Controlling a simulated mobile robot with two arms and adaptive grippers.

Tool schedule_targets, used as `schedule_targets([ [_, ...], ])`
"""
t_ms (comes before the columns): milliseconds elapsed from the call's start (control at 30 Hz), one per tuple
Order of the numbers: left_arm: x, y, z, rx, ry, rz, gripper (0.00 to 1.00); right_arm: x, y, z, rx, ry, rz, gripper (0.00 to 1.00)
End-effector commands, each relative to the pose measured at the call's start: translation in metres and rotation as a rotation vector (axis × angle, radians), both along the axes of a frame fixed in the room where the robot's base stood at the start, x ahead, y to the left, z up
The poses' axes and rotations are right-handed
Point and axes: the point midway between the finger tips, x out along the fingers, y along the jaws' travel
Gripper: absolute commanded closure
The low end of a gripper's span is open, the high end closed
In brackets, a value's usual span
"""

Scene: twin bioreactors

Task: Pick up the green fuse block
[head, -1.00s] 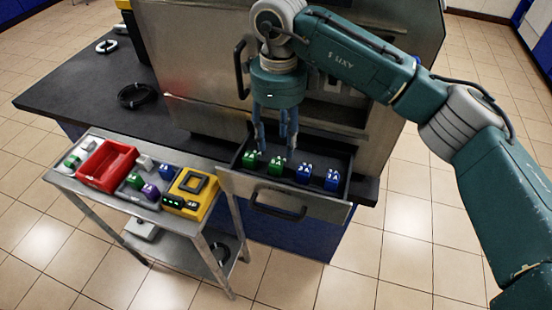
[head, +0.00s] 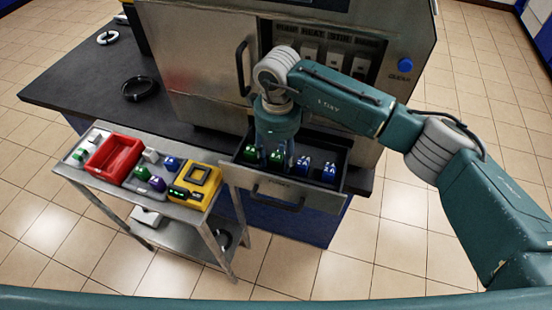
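Two green fuse blocks sit in the open drawer (head: 318,200), a left one (head: 249,154) and one to its right (head: 275,159). My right gripper (head: 275,156) points down into the drawer. Its fingers are spread, one on either side of the right-hand green block as seen from here. I cannot tell whether they touch it. The fingers partly hide the green blocks. Smaller green pieces lie on the cart, one at its left end (head: 78,154) and one near its middle (head: 141,173). My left gripper is not in view.
Two blue blocks, one (head: 303,164) beside the other (head: 328,172), stand right of the green ones in the drawer. The metal cart (head: 120,196) at left holds a red tray (head: 114,158) and a yellow device (head: 193,184). A steel cabinet (head: 190,70) rises behind the drawer.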

Motion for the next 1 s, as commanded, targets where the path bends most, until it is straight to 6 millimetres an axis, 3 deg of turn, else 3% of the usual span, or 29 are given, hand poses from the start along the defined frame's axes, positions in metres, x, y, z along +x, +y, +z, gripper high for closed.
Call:
schedule_targets([
  [33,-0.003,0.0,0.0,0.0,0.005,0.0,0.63,0.0,0.0,0.0,0.0,0.0,0.0,0.67],
  [200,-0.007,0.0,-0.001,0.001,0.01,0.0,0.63,0.0,0.0,0.0,0.0,0.0,0.0,0.99],
  [667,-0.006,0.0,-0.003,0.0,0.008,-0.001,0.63,0.001,-0.001,0.004,0.0,-0.001,-0.001,1.0],
  [867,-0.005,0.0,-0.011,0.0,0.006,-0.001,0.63,0.001,-0.001,0.025,0.0,-0.004,-0.001,1.0],
  [1000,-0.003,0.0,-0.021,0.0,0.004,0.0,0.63,0.002,0.0,0.05,0.0,-0.005,-0.001,1.0],
])
